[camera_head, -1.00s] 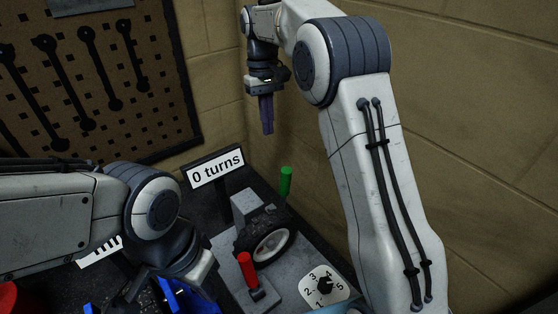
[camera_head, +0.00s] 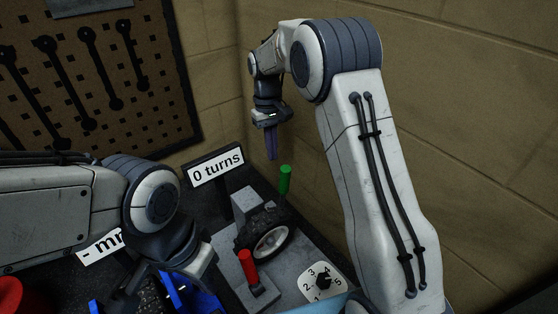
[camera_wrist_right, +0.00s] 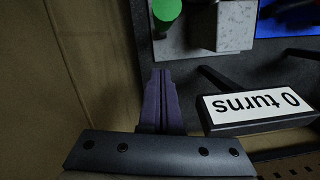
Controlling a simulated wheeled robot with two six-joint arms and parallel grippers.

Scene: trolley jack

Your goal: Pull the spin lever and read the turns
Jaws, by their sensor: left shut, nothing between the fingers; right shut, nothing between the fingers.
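A green-topped lever (camera_head: 285,180) stands upright behind the black-tyred wheel (camera_head: 268,238); its green cap (camera_wrist_right: 166,10) shows at the top of the right wrist view. A red-topped lever (camera_head: 248,265) stands on the grey base in front of the wheel. A sign (camera_head: 216,167) reads "0 turns" and shows upside down in the right wrist view (camera_wrist_right: 258,105). My right gripper (camera_head: 271,157) is shut and empty, fingers pointing down, just above and left of the green lever in the head view and apart from it. My left gripper (camera_head: 185,268) is shut at lower left, its fingertips mostly hidden.
A white numbered dial (camera_head: 322,281) sits at the front right of the base. A blue object (camera_head: 192,295) lies below my left gripper. A second sign (camera_head: 100,247) is partly hidden by my left arm. Walls stand close behind and right.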

